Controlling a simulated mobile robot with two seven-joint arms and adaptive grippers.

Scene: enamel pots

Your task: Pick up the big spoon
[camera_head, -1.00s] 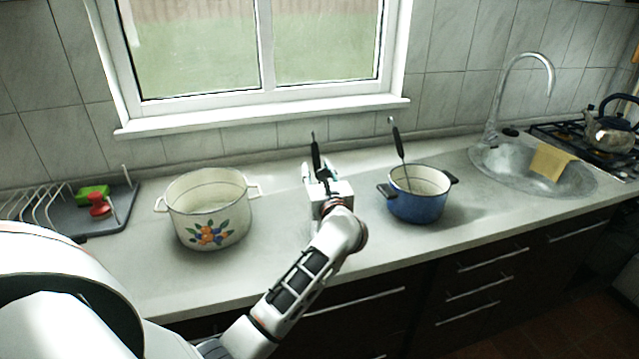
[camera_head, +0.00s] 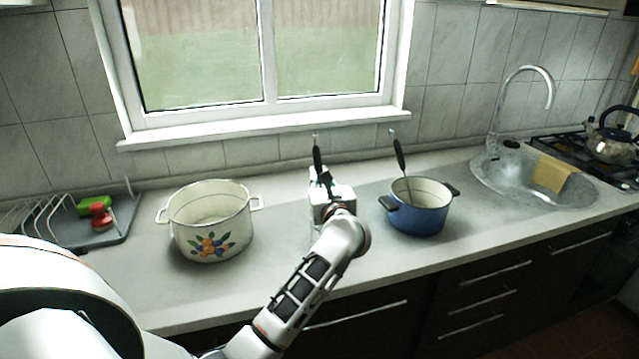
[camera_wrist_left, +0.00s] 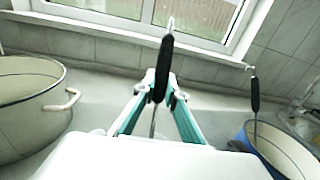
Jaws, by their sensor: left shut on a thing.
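A spoon with a long black handle (camera_head: 317,158) stands upright in my left gripper (camera_head: 321,182), between the two pots. In the left wrist view the black handle (camera_wrist_left: 163,68) rises between the fingertips (camera_wrist_left: 160,84), which are closed around it. The spoon's lower end is hidden behind the gripper and wrist, so I cannot tell whether it touches the counter. A second black-handled utensil (camera_head: 399,156) leans in the blue pot (camera_head: 418,217); its handle also shows in the left wrist view (camera_wrist_left: 255,94). My right gripper is not in view.
A cream enamel pot (camera_head: 210,235) with painted fruit stands to the left of the gripper. A grey tray (camera_head: 105,238) with a rack and red and green items is at far left. The sink (camera_head: 505,178) and a kettle (camera_head: 612,146) are right. The front counter is clear.

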